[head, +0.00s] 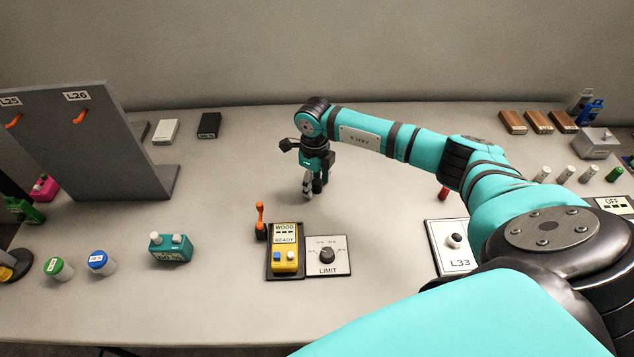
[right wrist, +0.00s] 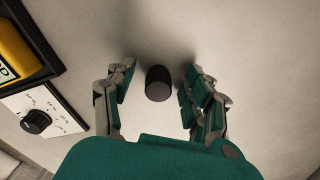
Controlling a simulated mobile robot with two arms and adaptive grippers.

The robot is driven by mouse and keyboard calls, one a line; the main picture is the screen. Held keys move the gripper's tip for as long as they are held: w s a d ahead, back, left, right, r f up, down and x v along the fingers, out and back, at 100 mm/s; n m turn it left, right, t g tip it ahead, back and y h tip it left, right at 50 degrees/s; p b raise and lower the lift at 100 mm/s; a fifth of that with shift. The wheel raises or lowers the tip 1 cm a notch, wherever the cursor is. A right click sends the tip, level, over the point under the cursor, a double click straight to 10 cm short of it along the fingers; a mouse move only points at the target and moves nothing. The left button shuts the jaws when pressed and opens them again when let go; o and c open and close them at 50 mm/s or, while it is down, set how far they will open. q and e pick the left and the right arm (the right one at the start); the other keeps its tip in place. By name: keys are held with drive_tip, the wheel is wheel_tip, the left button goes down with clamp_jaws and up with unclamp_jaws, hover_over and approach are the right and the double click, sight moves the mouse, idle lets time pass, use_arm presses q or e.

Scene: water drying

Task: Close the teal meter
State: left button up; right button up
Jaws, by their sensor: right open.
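The teal meter (head: 170,248) is a small teal box with knobs on top and a label on its front. It stands on the left part of the table in the head view. My right gripper (head: 313,188) is open, pointing down over the middle of the table, well to the right of the meter and apart from it. In the right wrist view a dark cylinder (right wrist: 159,84) shows between the spread fingers, with gaps on both sides. The meter is not in the right wrist view. My left gripper is not in view.
A yellow device (head: 285,260) and a LIMIT dial panel (head: 328,256) lie in front of my right gripper. A grey upright panel (head: 95,140) stands at left. Green-capped (head: 58,268) and blue-capped (head: 101,262) jars stand beside the meter.

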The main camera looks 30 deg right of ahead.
sight(315, 180)
drive_tip(key=shift+f, duration=0.1)
drive_tip(key=c, duration=0.8)
wheel_tip(315, 180, up, 10)
drive_tip(key=shift+b, duration=0.65)
